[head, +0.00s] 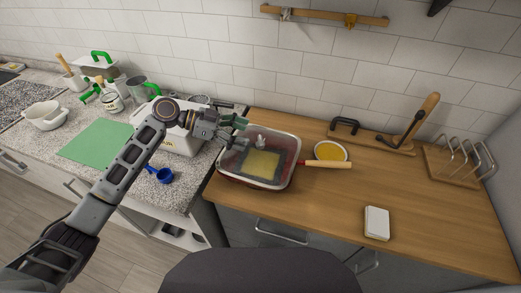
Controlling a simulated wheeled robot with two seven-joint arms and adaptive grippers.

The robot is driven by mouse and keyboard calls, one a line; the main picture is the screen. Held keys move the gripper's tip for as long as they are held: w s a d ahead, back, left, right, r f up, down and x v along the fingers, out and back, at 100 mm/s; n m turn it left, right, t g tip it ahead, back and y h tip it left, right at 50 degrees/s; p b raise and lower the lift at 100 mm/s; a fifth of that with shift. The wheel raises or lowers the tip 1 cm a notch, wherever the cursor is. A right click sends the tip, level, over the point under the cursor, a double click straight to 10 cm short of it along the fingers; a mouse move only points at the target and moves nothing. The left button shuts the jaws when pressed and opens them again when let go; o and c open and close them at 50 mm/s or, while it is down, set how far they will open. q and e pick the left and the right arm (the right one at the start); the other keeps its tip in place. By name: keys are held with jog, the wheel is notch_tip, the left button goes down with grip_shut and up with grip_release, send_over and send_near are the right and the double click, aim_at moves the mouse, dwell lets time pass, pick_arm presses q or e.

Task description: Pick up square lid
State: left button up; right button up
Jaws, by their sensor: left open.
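A clear rectangular container (291,178) with a reddish lower part stands at the left end of the wooden counter. Inside its outline lies a dark-edged square piece with a yellow middle (262,165), which may be the square lid. A small grey knob (261,143) stands at its far side; I cannot tell whether it belongs to this piece. My left gripper (240,128) has greenish fingertips and is open, at the container's far left corner, apart from the knob. Whether it touches the container rim is unclear. My right gripper is out of view.
A yellow round dish (330,151) and a pale-handled tool (325,164) lie right of the container. A white block (377,223) sits near the front edge. A wire rack (462,160) stands far right. A white bin (183,143) is behind my left arm. The middle-right wood is clear.

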aim_at(260, 140)
pick_arm(q)
jog(key=shift+x, duration=0.9)
jog(key=shift+d, duration=0.1)
jog(key=shift+p+x, duration=0.65)
jog(key=shift+x, duration=0.2)
jog(key=shift+p+x, duration=0.55)
jog(key=shift+x, duration=1.15)
jog(key=shift+f, duration=0.2)
jog(key=shift+s, duration=0.1)
grip_shut()
